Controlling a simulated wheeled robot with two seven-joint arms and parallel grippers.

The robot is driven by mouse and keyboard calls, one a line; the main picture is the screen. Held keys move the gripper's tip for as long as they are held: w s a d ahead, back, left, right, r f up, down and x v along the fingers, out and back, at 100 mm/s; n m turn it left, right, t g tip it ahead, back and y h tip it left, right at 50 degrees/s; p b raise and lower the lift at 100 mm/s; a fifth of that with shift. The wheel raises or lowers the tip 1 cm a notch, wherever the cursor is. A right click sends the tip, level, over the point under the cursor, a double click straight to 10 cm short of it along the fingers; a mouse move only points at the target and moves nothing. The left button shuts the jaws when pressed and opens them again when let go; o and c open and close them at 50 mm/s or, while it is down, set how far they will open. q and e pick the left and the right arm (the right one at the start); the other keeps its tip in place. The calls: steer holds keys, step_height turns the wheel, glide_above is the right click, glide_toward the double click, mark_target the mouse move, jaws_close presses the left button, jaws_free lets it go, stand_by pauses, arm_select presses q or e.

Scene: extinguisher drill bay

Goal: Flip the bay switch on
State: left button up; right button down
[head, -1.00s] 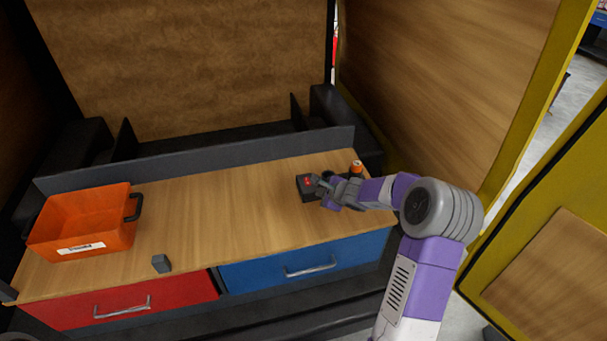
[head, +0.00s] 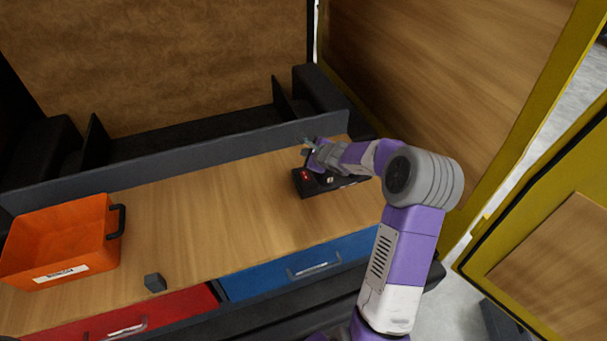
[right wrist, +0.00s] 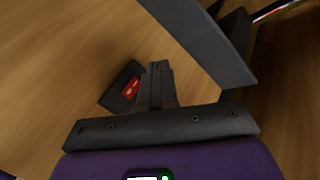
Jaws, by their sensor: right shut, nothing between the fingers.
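The bay switch is a dark box with a red rocker (head: 305,175) at the right rear of the wooden worktop. In the right wrist view its red rocker (right wrist: 131,88) shows just left of the fingers. My right gripper (head: 308,148) is shut and empty, above and behind the box in the head view. In the right wrist view the closed fingers (right wrist: 158,68) cover part of the box's right side. I cannot tell whether they touch it, or which way the rocker is set. My left gripper is not in view.
An orange bin (head: 60,238) stands at the worktop's left, with a small dark grey block (head: 155,282) near the front edge. A red drawer (head: 150,318) and blue drawer (head: 290,268) are below. A dark rail (head: 200,165) runs along the back. The middle of the worktop is clear.

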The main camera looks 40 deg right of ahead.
steer(key=b, duration=0.4)
glide_above(305, 176)
steer(key=f, duration=0.5)
steer(key=shift+s+f, duration=0.2)
steer(key=shift+f, duration=0.15)
steer(key=shift+w+f+b, duration=0.15)
steer(key=shift+f+b, duration=0.65)
steer(key=shift+f, duration=0.1)
steer(key=shift+f, duration=0.1)
stand_by(0.4)
steer(key=shift+f+b, duration=0.3)
steer(key=shift+b, duration=0.15)
steer(key=shift+w+d+f+b, duration=0.1)
steer(key=shift+f+b, duration=0.25)
stand_by(0.4)
steer(key=shift+r, duration=0.15)
steer(key=shift+r+p, duration=0.6)
steer(key=shift+r, duration=0.05)
